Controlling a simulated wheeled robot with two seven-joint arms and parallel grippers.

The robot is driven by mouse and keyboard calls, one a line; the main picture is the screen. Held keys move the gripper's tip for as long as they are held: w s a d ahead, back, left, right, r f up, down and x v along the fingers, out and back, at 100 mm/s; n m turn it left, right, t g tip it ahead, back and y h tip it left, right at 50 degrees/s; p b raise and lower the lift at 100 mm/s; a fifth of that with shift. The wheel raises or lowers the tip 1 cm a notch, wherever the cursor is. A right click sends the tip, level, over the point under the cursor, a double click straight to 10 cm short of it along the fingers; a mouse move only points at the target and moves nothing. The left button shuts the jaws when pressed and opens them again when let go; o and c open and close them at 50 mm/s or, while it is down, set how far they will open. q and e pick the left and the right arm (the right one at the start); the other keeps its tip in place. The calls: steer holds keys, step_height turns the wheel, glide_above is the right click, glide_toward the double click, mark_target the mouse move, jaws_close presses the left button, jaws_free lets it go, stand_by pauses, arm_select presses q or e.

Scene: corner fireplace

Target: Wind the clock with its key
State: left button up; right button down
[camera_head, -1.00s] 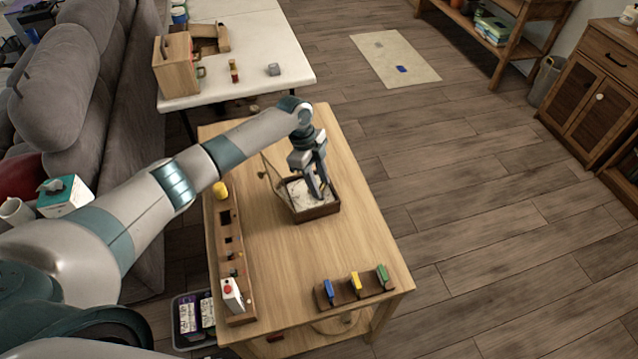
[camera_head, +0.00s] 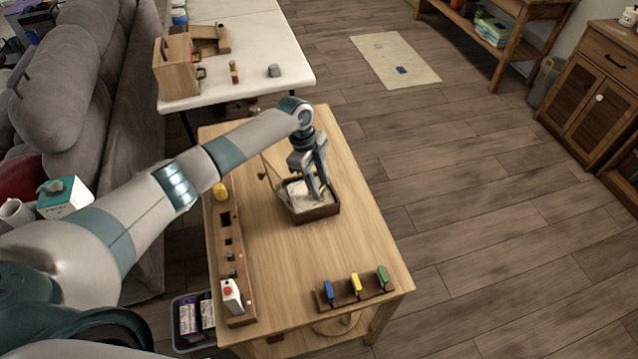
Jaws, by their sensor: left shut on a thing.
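A square dark-wood case (camera_head: 318,213) with a pale face stands on the wooden table, and I take it for the clock. A thin, pale framed flap (camera_head: 273,174) stands open at its left side. My left gripper (camera_head: 318,194) points down into the case, with its fingertips at the pale face. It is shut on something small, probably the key. The fingers hide most of it, and a small yellowish bit shows beside them. My right gripper is not in view.
A rack (camera_head: 354,291) with blue, yellow and green handled pieces is at the table's front right. The table's right side is clear.

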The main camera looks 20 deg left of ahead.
arm_select(q)
steer(key=shift+f+m+g+b, duration=0.1)
steer(key=shift+m+g+b, duration=0.2)
steer(key=shift+m+b, duration=0.85)
steer(key=shift+m, duration=0.25)
stand_by(0.5)
steer(key=shift+m+b, duration=0.65)
steer(key=shift+m, duration=0.05)
steer(key=shift+m+g+y+b, duration=0.4)
steer(key=shift+m+b, duration=0.25)
steer(key=shift+m, duration=0.15)
